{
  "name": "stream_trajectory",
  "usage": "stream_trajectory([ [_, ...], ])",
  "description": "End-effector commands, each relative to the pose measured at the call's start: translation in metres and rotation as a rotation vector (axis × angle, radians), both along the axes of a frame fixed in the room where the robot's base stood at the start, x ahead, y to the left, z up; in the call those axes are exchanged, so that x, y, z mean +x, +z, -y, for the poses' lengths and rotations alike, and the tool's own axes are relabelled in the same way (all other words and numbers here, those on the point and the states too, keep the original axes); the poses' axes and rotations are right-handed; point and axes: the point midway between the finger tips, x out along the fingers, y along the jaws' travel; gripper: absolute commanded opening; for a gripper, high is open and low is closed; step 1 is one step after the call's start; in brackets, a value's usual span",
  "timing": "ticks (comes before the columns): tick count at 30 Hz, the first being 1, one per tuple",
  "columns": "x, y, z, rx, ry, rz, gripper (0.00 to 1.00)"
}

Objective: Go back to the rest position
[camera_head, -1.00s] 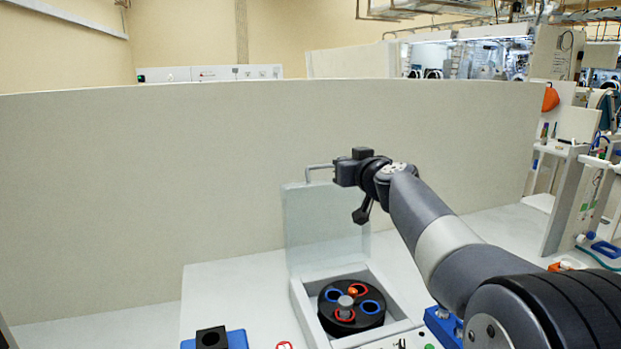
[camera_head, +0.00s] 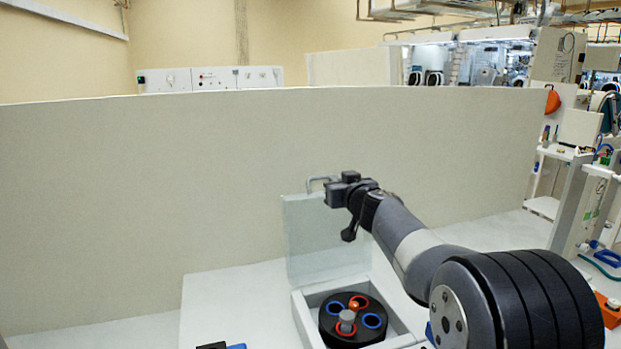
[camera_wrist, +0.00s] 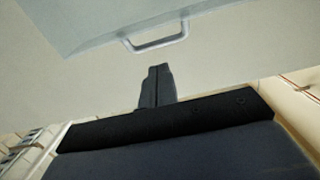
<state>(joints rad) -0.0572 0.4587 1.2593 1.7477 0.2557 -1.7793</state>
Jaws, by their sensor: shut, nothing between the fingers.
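My gripper (camera_head: 333,190) is shut and empty, high over the bench beside the handle (camera_head: 318,183) of a raised clear lid (camera_head: 308,240). In the wrist view my gripper's fingertips (camera_wrist: 158,70) are together, and the lid handle (camera_wrist: 157,38) shows just beyond them with a gap in the picture. The lid stands upright at the back of a white box-shaped device (camera_head: 304,318). Inside the device is a black round rotor (camera_head: 340,332) with red and blue rings and a grey centre knob.
A tall pale partition (camera_head: 150,190) runs behind the bench. A blue and black item (camera_head: 222,346) is cut off at the bottom edge. White shelving (camera_head: 575,205) with small items stands at the right. The bench left of the device is mostly clear.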

Motion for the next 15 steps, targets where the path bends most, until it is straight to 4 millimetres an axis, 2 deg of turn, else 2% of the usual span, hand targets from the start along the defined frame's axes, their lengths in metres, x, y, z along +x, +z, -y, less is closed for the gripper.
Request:
stream_trajectory([
  [6, -0.028, -0.006, 0.009, 0.011, 0.001, 0.032, 0.00],
  [15, -0.049, -0.009, 0.016, 0.034, 0.000, 0.103, 0.00],
])
